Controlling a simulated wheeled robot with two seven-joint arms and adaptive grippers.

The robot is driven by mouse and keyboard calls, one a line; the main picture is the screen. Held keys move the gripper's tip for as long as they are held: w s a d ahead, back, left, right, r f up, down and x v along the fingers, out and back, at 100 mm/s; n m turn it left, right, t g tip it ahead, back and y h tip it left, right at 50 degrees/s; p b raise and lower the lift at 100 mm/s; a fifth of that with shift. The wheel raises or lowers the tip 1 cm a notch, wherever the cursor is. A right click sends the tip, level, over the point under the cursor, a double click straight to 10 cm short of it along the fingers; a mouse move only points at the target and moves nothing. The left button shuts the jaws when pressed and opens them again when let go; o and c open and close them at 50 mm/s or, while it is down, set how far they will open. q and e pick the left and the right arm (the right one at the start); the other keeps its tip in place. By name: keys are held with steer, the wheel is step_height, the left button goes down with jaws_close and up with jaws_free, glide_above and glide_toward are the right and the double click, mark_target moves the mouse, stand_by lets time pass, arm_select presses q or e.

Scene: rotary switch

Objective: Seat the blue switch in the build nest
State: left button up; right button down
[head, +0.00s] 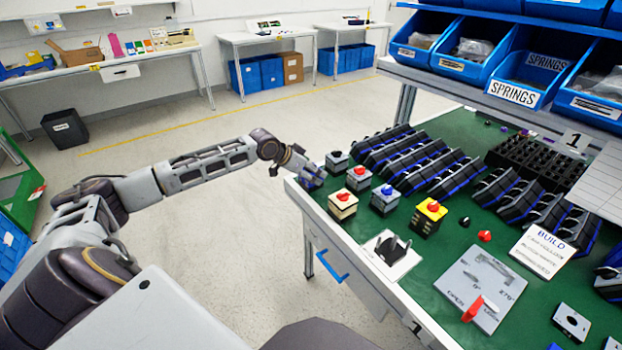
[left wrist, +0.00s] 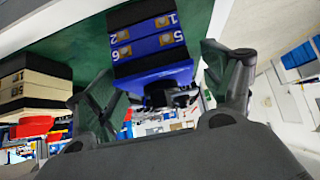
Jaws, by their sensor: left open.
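The blue switch (left wrist: 155,52) has a blue body with numbered terminals and dark upper layers. It fills the space between the fingers of my left gripper (left wrist: 158,85) in the left wrist view. The fingers are open on either side of it; contact is unclear. In the head view, my left gripper (head: 304,166) is at the table's far left corner, largely covering the blue switch (head: 312,182). A white plate with a black cradle (head: 391,247), which looks like the build nest, lies at the table's near edge with its cradle empty. My right gripper is not seen.
Near the blue switch stand a grey switch (head: 337,160), a red-knobbed grey one (head: 359,177), a blue-knobbed grey one (head: 385,198), a beige one (head: 343,204) and a yellow-topped one (head: 429,217). A grey plate with a red handle (head: 480,288) lies right of the cradle. Black racks stand behind.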

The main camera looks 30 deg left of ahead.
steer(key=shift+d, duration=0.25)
